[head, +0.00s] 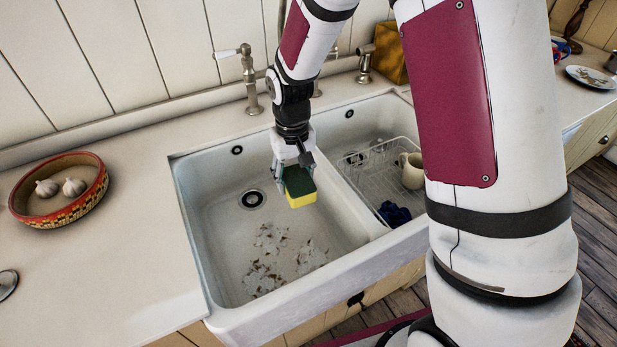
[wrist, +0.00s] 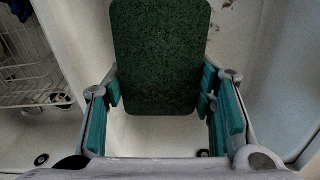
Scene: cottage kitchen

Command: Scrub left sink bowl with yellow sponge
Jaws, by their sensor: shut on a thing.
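The yellow sponge (head: 302,197) has a dark green scouring side, which faces up in the head view. My gripper (head: 292,174) is shut on the sponge and holds it over the right part of the left sink bowl (head: 215,215), near the divider. The wrist view shows the sponge's green face (wrist: 160,55) between my gripper's two teal-padded fingers (wrist: 163,105). The left bowl is white, with a dark drain (head: 251,199). Patches of pale and brown grime (head: 268,262) lie on its floor towards the front. I cannot tell how high the sponge is above the floor.
The right bowl holds a wire rack (head: 370,165), a cream mug (head: 412,171) and a dark blue cloth (head: 394,213). Taps (head: 249,80) stand behind the sink. A patterned bowl with garlic (head: 60,212) sits on the left counter. The divider (head: 350,200) rises beside the sponge.

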